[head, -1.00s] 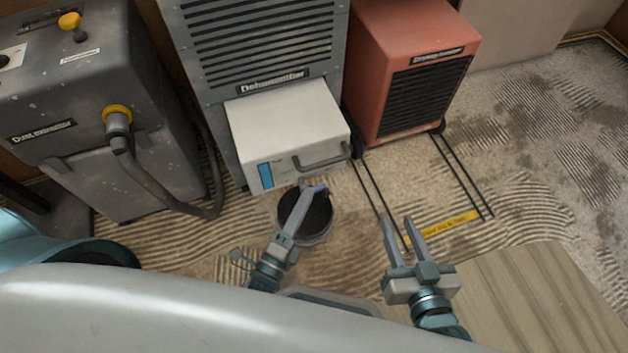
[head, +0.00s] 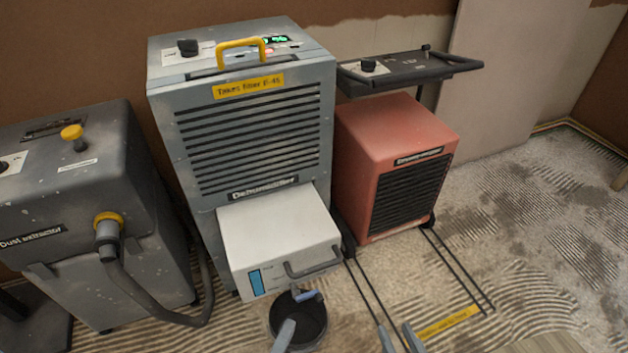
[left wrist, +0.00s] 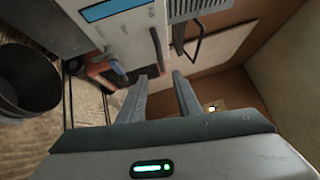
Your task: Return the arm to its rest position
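My left gripper (head: 288,326) is in the head view's bottom edge, over the dark bucket (head: 314,331). In the left wrist view its two fingers (left wrist: 159,78) are apart with nothing between them. Most of both arms is out of frame.
A grey dehumidifier (head: 255,140) holds the white tank. A dust extractor (head: 105,190) with a hose stands left. A red dehumidifier (head: 390,140) with a black-railed cart stands right. A yellow floor label (head: 450,322) lies between the rails. Floor at right is clear.

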